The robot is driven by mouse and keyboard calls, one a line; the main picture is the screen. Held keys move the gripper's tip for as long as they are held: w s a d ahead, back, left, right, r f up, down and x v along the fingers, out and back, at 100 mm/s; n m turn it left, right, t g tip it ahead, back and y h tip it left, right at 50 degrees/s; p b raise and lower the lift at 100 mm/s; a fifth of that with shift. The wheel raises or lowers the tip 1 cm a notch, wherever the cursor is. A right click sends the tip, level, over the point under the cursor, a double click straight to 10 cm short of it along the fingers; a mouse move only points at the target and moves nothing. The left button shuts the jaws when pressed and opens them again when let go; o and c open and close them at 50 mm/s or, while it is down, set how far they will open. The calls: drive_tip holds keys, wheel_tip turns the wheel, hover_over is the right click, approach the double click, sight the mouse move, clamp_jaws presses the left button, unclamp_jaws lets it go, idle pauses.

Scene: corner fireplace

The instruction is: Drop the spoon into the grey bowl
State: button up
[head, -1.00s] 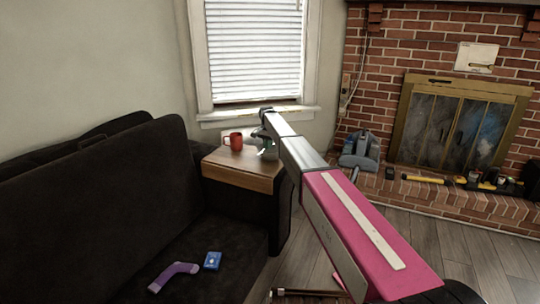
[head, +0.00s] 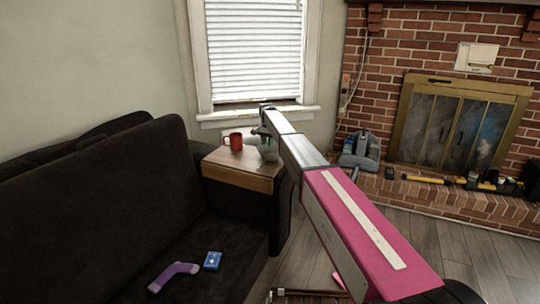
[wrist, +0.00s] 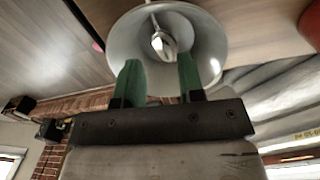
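The grey bowl (wrist: 207,62) is below my gripper in the wrist view. In the head view the bowl (head: 268,153) stands on the wooden side surface (head: 235,176), partly hidden by my arm. The metal spoon (wrist: 163,43) shows inside the bowl's outline, with its handle reaching over the far rim. My gripper (wrist: 158,62) has its two green fingers wide apart with nothing between them; the spoon is beyond the tips. In the head view my gripper (head: 262,134) is small and just above the bowl.
A red mug (head: 234,141) stands left of the bowl. A dark sofa (head: 90,210) carries a purple sock-like thing (head: 173,275) and a blue box (head: 212,261). A window (head: 255,50) is behind. A brick fireplace (head: 460,120) with tools on its ledge is at right.

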wheel_tip(320, 180, up, 9)
drive_tip(key=s+d+f+n, duration=0.1)
drive_tip(key=s+d+f, duration=0.8)
drive_tip(key=s, duration=0.2)
drive_tip(key=s+d+f+n, duration=0.2)
drive_tip(key=s+d+f, duration=0.7)
drive_tip(key=s+d, duration=0.15)
drive_tip(key=s+d+f+n, duration=0.1)
drive_tip(key=s+d, duration=0.3)
drive_tip(key=s, duration=0.5)
drive_tip(key=s+d+f, duration=0.3)
drive_tip(key=s+f, duration=0.1)
drive_tip(key=s, duration=0.5)
drive_tip(key=s+d+f+n, duration=0.1)
drive_tip(key=s+d+f, duration=0.2)
drive_tip(key=s, duration=0.7)
drive_tip(key=shift+d+n, duration=0.3)
drive_tip(key=shift+d, duration=0.5)
drive_tip(key=shift+a, duration=0.1)
